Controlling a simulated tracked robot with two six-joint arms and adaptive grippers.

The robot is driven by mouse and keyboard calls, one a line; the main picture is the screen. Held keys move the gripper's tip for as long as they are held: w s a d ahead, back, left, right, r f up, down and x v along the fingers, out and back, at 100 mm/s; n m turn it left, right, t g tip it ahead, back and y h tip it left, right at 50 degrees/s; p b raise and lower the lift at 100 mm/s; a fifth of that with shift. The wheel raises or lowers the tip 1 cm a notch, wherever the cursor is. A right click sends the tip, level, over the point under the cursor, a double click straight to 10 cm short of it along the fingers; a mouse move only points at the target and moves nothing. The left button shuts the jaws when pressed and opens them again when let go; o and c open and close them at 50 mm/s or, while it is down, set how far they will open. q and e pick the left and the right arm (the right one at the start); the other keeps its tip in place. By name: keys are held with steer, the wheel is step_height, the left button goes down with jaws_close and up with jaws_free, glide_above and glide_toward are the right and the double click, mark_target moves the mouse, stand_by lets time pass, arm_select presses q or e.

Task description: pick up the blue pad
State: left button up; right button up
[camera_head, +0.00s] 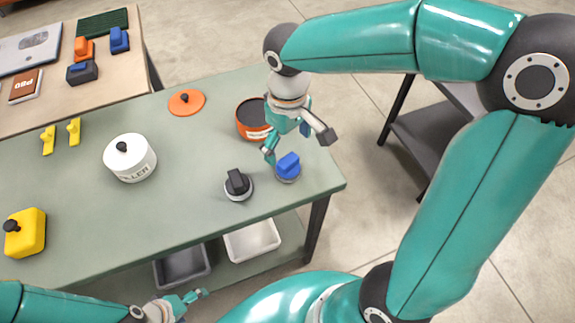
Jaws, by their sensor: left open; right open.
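The blue pad (288,165) is a small blue block on a round grey base, near the right end of the green table. My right gripper (297,147) is open and empty, just above and behind the blue pad, with one finger to its left and the other up to its right. I cannot tell whether a finger touches it. My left gripper (192,302) is open and low at the bottom of the picture, in front of the table and far from the pad.
A black-topped knob (238,186) sits left of the pad. An orange pot (251,120) stands behind it, partly behind my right gripper. A white pot (130,158), orange lid (186,102) and yellow box (25,233) are further left. The table's (185,215) front middle is clear.

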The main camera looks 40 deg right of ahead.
mark_target(288, 160)
steer(key=shift+f, duration=3.75)
steer(key=c, duration=1.4)
steer(key=shift+o, duration=0.2)
steer(key=shift+r, duration=0.15)
